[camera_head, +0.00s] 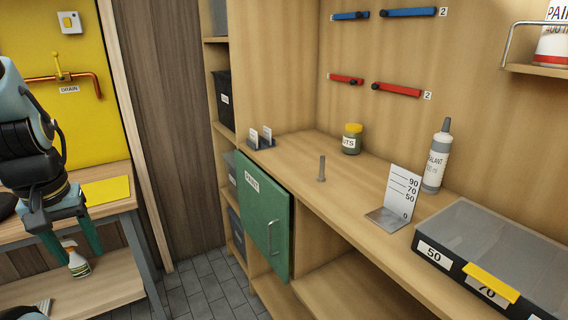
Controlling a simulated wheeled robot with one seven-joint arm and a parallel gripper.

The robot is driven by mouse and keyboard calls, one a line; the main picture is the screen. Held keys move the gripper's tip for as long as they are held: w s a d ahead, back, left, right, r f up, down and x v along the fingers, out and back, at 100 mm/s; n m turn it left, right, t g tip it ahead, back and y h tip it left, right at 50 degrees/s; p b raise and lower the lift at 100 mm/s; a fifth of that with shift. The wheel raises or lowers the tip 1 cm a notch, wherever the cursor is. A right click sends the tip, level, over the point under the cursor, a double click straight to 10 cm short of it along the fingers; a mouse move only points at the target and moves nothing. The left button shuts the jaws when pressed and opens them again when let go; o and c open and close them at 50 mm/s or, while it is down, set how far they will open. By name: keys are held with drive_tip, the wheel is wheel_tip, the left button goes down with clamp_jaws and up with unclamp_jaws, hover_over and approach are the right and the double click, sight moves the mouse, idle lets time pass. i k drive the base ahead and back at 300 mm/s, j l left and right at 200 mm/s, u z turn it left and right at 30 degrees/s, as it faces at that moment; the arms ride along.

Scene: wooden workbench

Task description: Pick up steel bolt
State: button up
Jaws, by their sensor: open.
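A small grey steel bolt (321,169) stands upright on the wooden workbench (305,190), near its front edge and above the green cabinet door. My gripper (74,252) hangs at the far left of the view, well away from the bolt. Its two green fingers point down and are spread apart, with nothing held between them. A spray bottle shows behind the fingers.
A jar with a yellow lid (351,138), a sealant tube (437,158), a measuring stand (396,200) and a lidded organiser box (490,255) stand on the bench. A small holder (260,140) is at its left end. The green door (262,215) is below. Bench around the bolt is clear.

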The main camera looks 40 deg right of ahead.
sight(321, 178)
drive_tip(key=i+z, duration=0.15)
drive_tip(key=i, duration=0.8)
drive_tip(key=z, duration=1.4)
drive_tip(key=i+j, duration=0.05)
drive_tip(key=j, duration=0.05)
